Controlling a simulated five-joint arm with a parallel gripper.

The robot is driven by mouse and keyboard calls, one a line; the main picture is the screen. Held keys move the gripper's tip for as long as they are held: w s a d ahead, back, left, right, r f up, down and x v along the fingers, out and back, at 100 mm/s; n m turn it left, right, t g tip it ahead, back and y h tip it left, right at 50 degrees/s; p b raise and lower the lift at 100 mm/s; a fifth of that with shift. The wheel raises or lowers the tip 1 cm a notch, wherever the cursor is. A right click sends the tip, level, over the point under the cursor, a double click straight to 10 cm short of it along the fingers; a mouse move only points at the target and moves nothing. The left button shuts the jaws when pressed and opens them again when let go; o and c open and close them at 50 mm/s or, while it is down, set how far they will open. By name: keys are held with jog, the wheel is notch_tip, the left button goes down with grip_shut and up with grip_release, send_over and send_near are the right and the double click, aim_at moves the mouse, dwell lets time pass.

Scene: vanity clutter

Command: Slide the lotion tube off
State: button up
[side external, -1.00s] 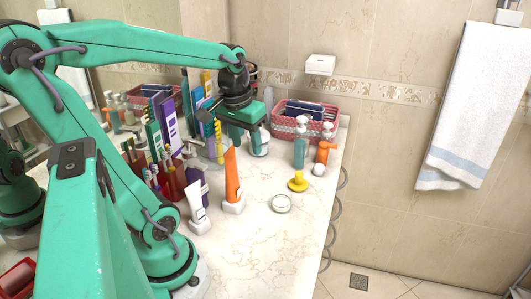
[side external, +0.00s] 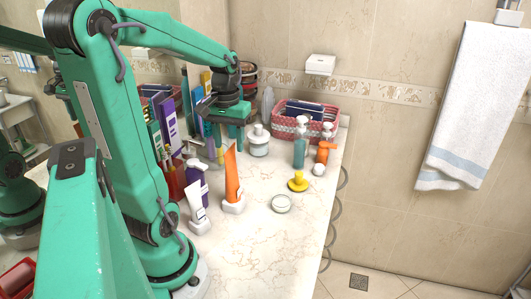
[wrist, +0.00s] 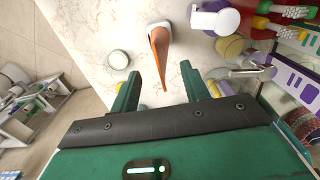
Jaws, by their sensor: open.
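An orange tube (side external: 232,178) stands upright in a small white holder (side external: 233,207) on the marble counter. I cannot tell which tube is the lotion tube. My gripper (side external: 224,135) is open, above and behind the orange tube in the side view. In the wrist view the orange tube (wrist: 161,48) points toward the gap between the two fingers of my gripper (wrist: 161,90). It appears apart from both, and nothing is held.
A round lidded dish (side external: 281,203) and a yellow item (side external: 298,182) lie to the right. Pump bottles, including a teal one (side external: 300,150), stand before a pink basket (side external: 305,110). Boxes and brushes crowd the left side. The front of the counter is bare.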

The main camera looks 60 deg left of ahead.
aim_at(230, 159)
jog(key=shift+f, duration=3.15)
jog(key=c, duration=0.8)
